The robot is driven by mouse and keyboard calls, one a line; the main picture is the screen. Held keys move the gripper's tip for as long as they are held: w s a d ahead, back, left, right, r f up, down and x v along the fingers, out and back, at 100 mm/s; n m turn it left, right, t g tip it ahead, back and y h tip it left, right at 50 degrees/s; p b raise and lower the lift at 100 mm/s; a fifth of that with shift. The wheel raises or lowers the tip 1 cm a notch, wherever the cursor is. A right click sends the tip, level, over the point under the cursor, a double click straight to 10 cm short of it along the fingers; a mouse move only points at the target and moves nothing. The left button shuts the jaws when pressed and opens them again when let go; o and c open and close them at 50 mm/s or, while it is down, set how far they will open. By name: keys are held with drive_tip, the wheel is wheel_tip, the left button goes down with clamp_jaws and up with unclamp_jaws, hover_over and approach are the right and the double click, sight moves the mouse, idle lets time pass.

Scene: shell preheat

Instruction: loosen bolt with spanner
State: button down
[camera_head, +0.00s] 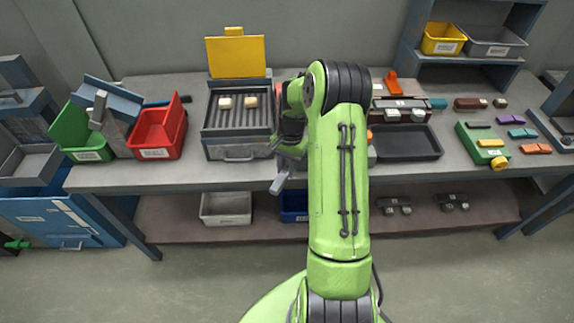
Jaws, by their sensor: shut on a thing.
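My green arm reaches over the bench, and my gripper (288,143) is at the bench's front edge, right of the grey tray box. The gripper is partly hidden by my arm. It is shut on a grey metal piece that looks like the spanner (280,180), which hangs down and tilts at the front edge of the bench. I cannot make out the bolt; it may be hidden behind my arm or too small to tell.
A grey ribbed box (237,144) with a raised yellow lid (236,57) holds two pale blocks. A red bin (154,152) and a green bin (88,155) stand left. A black tray (408,155) and a green device (484,150) are right. The lower shelf (165,227) holds trays.

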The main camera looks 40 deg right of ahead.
wheel_tip(320, 180, down, 2)
drive_tip(key=shift+f+b, duration=0.25)
drive_tip(key=shift+b, duration=0.5)
drive_tip(key=shift+s+d+n+g+h+p, duration=0.65)
drive_tip(key=shift+s+d+n, duration=2.85)
drive_tip(key=shift+d+n, duration=3)
wheel_tip(320, 180, up, 6)
drive_tip(key=p, duration=0.4)
drive_tip(key=shift+a+r, duration=0.15)
drive_tip(key=shift+a, duration=0.15)
